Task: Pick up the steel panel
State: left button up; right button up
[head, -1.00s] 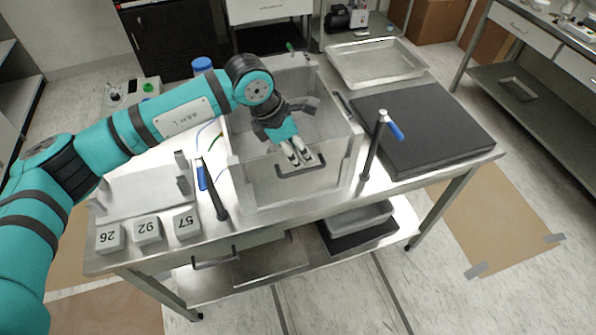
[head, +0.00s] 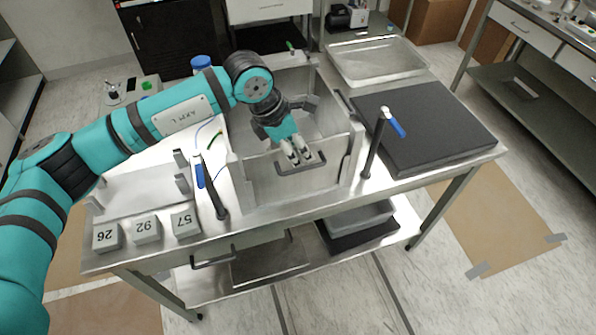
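The steel panel (head: 292,187) stands upright as the front wall of an open-topped, box-like chamber on the steel table. It has a dark bar handle (head: 316,163) near its top. My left gripper (head: 296,157) comes down over the panel from the chamber side. Its two pale fingertips are close together at the handle and overlap it in the picture. Whether they grip the bar or only lie beside it cannot be told. My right gripper is not in view.
Blue-handled clamps stand at the left (head: 208,185) and right (head: 378,140) of the chamber front. Numbered blocks (head: 146,231) sit at front left. A dark slab (head: 425,128) and a steel tray (head: 376,61) lie to the right. The lower shelf (head: 296,281) holds a bin.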

pick_arm(q)
grip_shut()
dwell(0.3)
jog(key=shift+r, duration=0.15)
dwell(0.3)
jog(key=shift+w+r+p, duration=0.1)
jog(key=shift+r+p, duration=0.2)
jog(key=shift+p, duration=0.45)
notch_tip(320, 180, up, 28)
jog(key=b, duration=0.6)
jog(key=shift+f, duration=0.15)
